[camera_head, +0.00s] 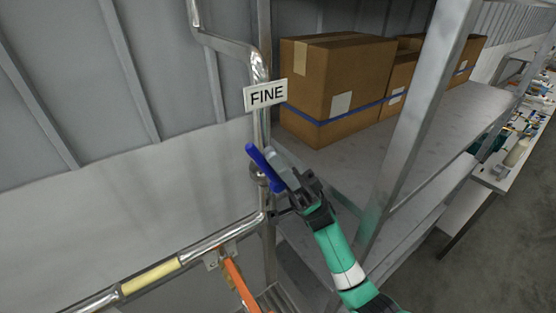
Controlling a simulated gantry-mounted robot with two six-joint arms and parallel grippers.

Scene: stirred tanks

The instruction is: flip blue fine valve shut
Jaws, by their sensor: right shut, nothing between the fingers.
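The blue fine valve handle (263,167) is on the vertical metal pipe in the middle of the camera_head view. It slants from upper left to lower right, and my gripper hides part of it. A white "FINE" sign (265,95) hangs on the pipe above it. My right gripper (274,157) is shut and empty, right beside the blue handle. It overlaps the handle in the picture, and I cannot tell whether they touch. My left gripper is not in view.
A metal shelf (440,115) with cardboard boxes (337,80) stands to the right, its upright post (415,120) close to my right arm. An orange bar (240,284) and a pipe with a yellow band (150,277) lie below left. The wall side left of the pipe is clear.

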